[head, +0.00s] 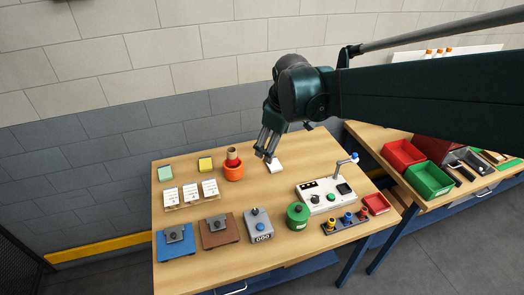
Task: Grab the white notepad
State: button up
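The white notepad (276,167) lies flat on the wooden table near its back edge, to the right of an orange pot. My gripper (265,157) points down just to the left of and above the notepad, in front of its left edge. Its two fingers show a gap between them, and nothing is seen in it. I cannot tell whether a fingertip touches the pad.
The orange pot (233,171) stands close on the gripper's left, with a brown roll in it. A yellow pad (206,164) and a green pad (165,174) lie further left. A white control box (325,198) with a lever stands to the right front.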

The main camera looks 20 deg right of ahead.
jog(key=w+d+f+n+g+b, duration=0.1)
jog(key=w+d+f+n, duration=0.2)
jog(key=w+f, duration=0.3)
jog(key=w+d+f+n+g, duration=0.1)
jog(key=w+d+f+n, duration=0.15)
jog(key=w+f, duration=0.45)
jog(key=n+g+b, duration=0.1)
jog(key=n+g, duration=0.1)
jog(key=n, duration=0.3)
send_over(274, 163)
notch_tip(274, 163, down, 13)
jog(key=shift+d+r, duration=0.1)
jog(key=shift+f, duration=1.35)
jog(key=shift+a+f, duration=0.15)
jog(key=shift+f, duration=1.15)
jog(key=shift+a+f, duration=0.1)
jog(key=shift+f, duration=1.2)
